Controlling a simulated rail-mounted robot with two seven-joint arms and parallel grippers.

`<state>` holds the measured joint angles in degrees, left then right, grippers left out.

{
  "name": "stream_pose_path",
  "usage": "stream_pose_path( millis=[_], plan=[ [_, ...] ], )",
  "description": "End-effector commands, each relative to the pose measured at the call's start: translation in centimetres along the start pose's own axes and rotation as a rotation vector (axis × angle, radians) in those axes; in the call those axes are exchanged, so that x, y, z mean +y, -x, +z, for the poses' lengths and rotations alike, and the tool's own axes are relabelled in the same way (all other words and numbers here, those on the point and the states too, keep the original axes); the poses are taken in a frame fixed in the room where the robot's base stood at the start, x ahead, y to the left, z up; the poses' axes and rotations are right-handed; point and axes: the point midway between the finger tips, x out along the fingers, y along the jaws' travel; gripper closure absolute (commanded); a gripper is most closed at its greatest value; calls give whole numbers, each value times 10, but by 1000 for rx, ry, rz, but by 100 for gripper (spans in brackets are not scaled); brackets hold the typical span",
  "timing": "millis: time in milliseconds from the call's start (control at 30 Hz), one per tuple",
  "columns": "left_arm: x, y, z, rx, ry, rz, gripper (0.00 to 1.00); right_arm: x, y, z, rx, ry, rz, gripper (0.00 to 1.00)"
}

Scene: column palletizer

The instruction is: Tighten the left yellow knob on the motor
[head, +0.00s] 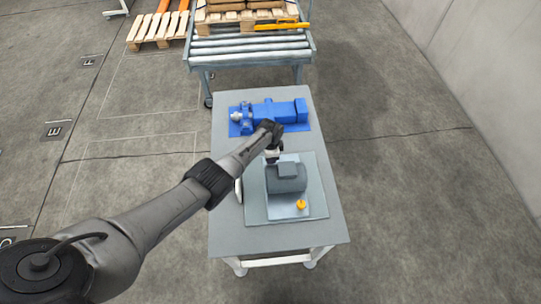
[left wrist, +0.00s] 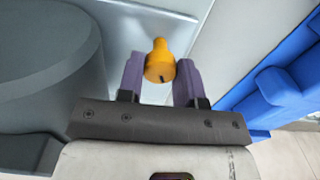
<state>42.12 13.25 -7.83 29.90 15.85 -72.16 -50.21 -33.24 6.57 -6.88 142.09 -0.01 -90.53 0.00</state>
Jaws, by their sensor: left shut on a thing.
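The grey motor (head: 287,182) sits on a light plate (head: 318,207) on the table, and its rounded body (left wrist: 45,60) fills the left of the left wrist view. One yellow knob (head: 301,204) shows at the motor's near side in the head view, clear of my gripper. Another yellow knob (left wrist: 160,62) is between the purple fingers of my left gripper (left wrist: 159,68), which is shut on it. In the head view my left gripper (head: 273,157) is at the motor's far side, where it and the arm hide that knob. My right gripper is not in view.
A blue machine (head: 275,112) lies on the table (head: 230,238) just beyond my left gripper; blue parts (left wrist: 270,97) also show at right in the left wrist view. A roller conveyor (head: 250,46) with a loaded pallet stands behind. The table's near end is clear.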

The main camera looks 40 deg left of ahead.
Motion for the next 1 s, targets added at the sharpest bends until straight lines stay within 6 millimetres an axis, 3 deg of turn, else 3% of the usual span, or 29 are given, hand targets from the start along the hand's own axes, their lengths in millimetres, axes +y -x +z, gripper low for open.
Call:
stream_pose_path(
  millis=[500, 1000],
  plan=[
    [0, -1, 1, -1, -359, 0, 91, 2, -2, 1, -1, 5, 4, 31],
    [0, -1, 1, -2, -455, 0, 91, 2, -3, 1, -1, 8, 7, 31]
  ],
)
